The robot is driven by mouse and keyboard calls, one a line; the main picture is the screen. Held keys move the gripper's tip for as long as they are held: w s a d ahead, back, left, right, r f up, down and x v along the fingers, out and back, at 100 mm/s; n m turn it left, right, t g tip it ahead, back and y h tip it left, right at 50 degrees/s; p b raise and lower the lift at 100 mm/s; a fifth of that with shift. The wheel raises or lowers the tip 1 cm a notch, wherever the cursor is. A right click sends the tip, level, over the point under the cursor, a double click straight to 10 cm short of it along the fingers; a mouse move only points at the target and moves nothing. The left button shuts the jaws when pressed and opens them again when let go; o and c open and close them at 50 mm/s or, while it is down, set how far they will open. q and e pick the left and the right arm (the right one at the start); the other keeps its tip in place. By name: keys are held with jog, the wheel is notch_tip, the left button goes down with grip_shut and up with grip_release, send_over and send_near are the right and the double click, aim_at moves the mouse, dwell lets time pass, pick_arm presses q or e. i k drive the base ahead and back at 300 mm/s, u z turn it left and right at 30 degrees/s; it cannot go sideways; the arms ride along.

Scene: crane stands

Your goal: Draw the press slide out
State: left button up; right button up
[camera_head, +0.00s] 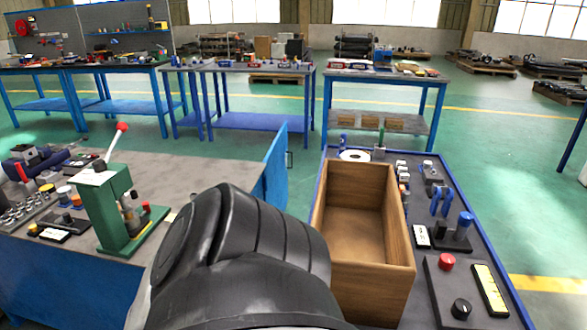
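A green press (112,210) stands on the grey bench at the left. Its lever slants up to the right and ends in a red knob (122,127). On the press's right side, low down, is a small fixture (132,212) with dark and metallic parts and a small red knob (146,207). I cannot tell which of these parts is the slide or how far out it is. A large black link of my own arm fills the bottom middle and covers the bench right of the press. Neither gripper shows.
An empty wooden box (362,215) stands on the blue-edged bench at the right. Beside it are a red button (446,262), a black knob (461,308) and blue clamps (440,200). Small parts (62,195) lie left of the press. A blue panel (275,172) rises between the benches.

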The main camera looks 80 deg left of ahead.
aim_at(134, 226)
jog(key=u, duration=4.35)
jog(key=i, duration=0.3)
